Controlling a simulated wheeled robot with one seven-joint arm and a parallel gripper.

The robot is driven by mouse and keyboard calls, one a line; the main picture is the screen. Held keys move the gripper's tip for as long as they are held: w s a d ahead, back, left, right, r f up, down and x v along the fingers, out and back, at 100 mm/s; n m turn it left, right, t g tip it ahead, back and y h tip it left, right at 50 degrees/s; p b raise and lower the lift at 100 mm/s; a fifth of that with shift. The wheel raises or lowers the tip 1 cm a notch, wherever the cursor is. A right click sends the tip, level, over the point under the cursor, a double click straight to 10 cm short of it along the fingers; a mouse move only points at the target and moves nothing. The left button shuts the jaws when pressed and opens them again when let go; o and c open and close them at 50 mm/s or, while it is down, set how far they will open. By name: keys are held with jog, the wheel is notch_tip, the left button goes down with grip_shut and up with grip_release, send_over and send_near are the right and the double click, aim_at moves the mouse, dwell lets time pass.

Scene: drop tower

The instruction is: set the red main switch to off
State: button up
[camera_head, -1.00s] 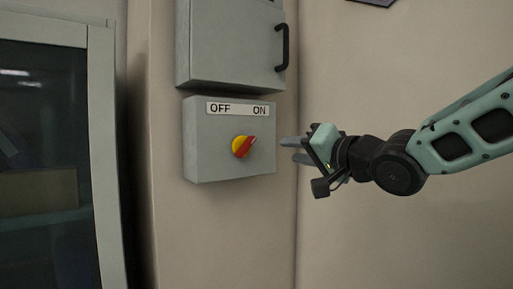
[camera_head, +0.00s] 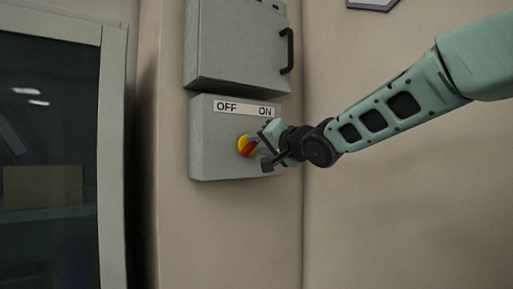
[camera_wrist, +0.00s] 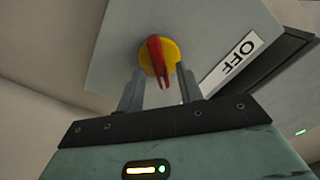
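The red main switch (camera_head: 250,147) is a red handle on a round yellow plate, on the front of a grey switch box (camera_head: 211,145). A label above it reads OFF at the left and ON at the right. The handle slants up to the right, toward ON. My gripper (camera_head: 258,145) is at the switch from the right and hides part of it. In the wrist view the handle (camera_wrist: 158,62) shows just beyond and between the two spread fingers of my gripper (camera_wrist: 160,85). The fingers are apart; I see no clear contact with the handle.
A larger grey cabinet (camera_head: 235,50) with a black handle (camera_head: 288,50) sits directly above the switch box. A glass-fronted cabinet (camera_head: 112,150) stands at the left.

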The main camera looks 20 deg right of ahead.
jog(key=shift+x, duration=1.1)
grip_shut()
